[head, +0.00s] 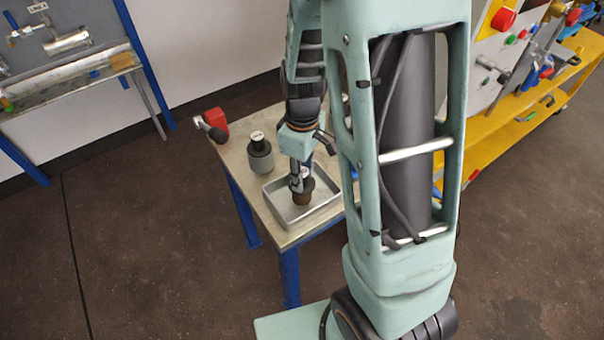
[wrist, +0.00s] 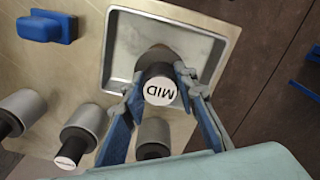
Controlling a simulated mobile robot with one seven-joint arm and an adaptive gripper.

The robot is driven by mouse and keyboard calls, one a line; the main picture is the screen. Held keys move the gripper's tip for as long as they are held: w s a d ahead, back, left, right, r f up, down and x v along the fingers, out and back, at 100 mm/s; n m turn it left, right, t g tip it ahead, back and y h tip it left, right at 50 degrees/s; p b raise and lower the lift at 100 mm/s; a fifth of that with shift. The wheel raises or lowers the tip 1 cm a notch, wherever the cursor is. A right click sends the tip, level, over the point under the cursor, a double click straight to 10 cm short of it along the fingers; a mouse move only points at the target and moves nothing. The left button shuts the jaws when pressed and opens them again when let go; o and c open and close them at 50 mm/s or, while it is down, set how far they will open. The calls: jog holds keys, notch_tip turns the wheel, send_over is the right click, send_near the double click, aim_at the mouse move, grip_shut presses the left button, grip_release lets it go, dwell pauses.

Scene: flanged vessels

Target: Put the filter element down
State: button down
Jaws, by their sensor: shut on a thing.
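The filter element (head: 302,198) has a brown body and a black cap. Its white top reads "MID" in the wrist view (wrist: 160,91). My gripper (head: 299,180) is shut on it, with blue fingers either side of the cap in the wrist view (wrist: 158,88). The element is upright, within the outline of a shallow metal tray (head: 328,212) on the bench. In the wrist view it is near the lower wall of the tray (wrist: 205,30). I cannot tell whether its base touches the tray floor. Much of its body is hidden under the cap.
A grey cylinder with a black top (head: 260,154) stands left of the tray on the bench (head: 238,160). Several grey cylinders (wrist: 87,125) show below-left in the wrist view. A red part with a handle (head: 214,121) sits at the bench's far left corner.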

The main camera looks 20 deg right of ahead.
jog(key=c, duration=1.5)
grip_release()
jog(key=shift+c, duration=0.2)
notch_tip(320, 180, up, 12)
jog(key=p, duration=0.1)
jog(key=shift+r, duration=0.15)
